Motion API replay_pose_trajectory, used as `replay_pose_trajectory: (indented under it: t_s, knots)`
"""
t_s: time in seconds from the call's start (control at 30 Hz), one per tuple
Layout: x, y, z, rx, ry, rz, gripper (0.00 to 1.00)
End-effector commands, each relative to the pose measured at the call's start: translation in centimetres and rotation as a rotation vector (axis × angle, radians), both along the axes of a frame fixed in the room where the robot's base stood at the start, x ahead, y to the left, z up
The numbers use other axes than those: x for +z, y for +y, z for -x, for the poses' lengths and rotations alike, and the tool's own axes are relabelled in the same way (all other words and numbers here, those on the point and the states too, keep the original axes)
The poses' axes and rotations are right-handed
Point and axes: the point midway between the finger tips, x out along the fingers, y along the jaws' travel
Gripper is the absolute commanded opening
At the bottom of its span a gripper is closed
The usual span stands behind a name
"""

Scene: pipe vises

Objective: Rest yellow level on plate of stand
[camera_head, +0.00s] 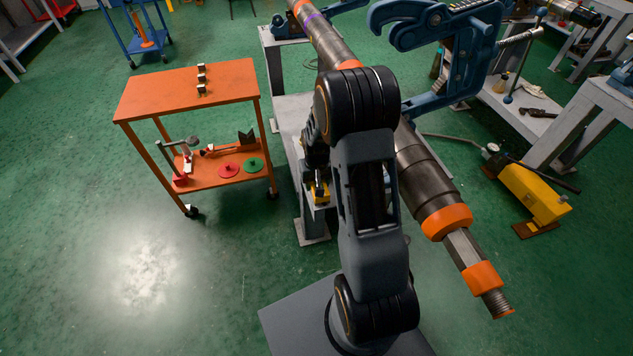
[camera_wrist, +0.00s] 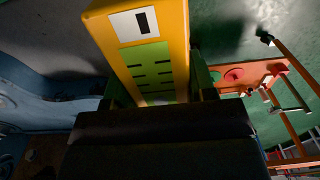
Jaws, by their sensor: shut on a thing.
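The yellow level (camera_wrist: 182,30) fills the upper middle of the wrist view. It has a white label with a black mark and a green face with dark lines. My gripper (camera_wrist: 158,98) is shut on it, with a finger at each side. In the head view a small yellow part of the level (camera_head: 320,194) shows below my gripper (camera_head: 317,178), left of my arm. A grey stand (camera_head: 311,230) is below and beside it. My arm hides much of this spot, so I cannot tell whether the level touches the stand's plate.
A long dark pipe (camera_head: 422,172) with orange collars runs diagonally behind my arm. A blue pipe vise (camera_head: 470,50) is at upper right. An orange cart (camera_head: 190,90) with small parts stands left. A yellow tool (camera_head: 533,193) lies on the floor right. The floor at lower left is clear.

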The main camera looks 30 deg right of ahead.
Motion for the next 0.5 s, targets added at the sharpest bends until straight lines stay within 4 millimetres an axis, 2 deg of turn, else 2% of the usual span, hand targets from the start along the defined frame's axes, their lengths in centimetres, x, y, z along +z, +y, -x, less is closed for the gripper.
replay_pose_trajectory:
  t_s: [0.5]
  knots:
    - [-0.62, -0.01, -0.04, 0.0, -0.001, 0.0, 0.09]
